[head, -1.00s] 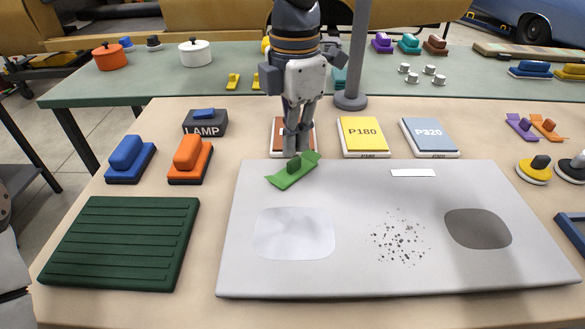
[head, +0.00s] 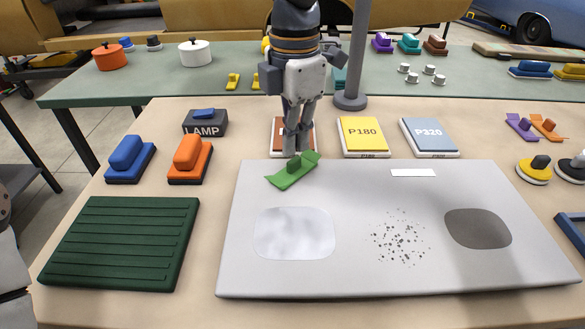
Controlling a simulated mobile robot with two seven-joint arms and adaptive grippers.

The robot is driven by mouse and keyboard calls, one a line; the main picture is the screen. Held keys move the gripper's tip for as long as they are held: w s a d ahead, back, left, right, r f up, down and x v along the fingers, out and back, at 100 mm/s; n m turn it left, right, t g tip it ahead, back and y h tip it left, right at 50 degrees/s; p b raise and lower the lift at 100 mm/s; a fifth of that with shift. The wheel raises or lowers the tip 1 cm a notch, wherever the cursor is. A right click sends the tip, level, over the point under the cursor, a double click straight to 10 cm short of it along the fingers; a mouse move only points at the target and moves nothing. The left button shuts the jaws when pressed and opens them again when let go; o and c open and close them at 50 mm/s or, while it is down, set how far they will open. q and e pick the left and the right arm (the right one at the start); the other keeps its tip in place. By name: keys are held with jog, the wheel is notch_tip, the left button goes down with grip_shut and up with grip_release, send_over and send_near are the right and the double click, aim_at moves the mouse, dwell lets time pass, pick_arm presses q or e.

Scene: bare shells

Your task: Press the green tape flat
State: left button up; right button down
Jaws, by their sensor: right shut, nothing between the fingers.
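The green tape (head: 284,181) is a short strip with a raised darker green tab in its middle. It lies slanted at the back left edge of the grey panel (head: 350,285). Its right end reaches up to the panel's back edge, and I cannot tell whether that end lies flat. My right gripper (head: 297,153) comes down from the top, shut and empty, with its fingertips right at or just behind the tape's tab. I cannot tell whether they touch it. My left gripper is not in view; only part of my left arm shows at the left edge.
The panel bears a pale patch (head: 294,233), dark specks (head: 400,240) and a dark patch (head: 478,228). Blue (head: 129,157) and orange (head: 189,157) blocks and a ribbed green mat (head: 120,243) stand left. A brown pad behind the gripper, P180 (head: 363,135) and P320 (head: 429,136) pads stand behind.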

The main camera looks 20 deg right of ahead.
aim_at(294, 159)
jog(key=shift+f, duration=1.15)
dwell(1.0)
jog(key=shift+r+p, duration=0.4)
jog(key=shift+r, duration=3.15)
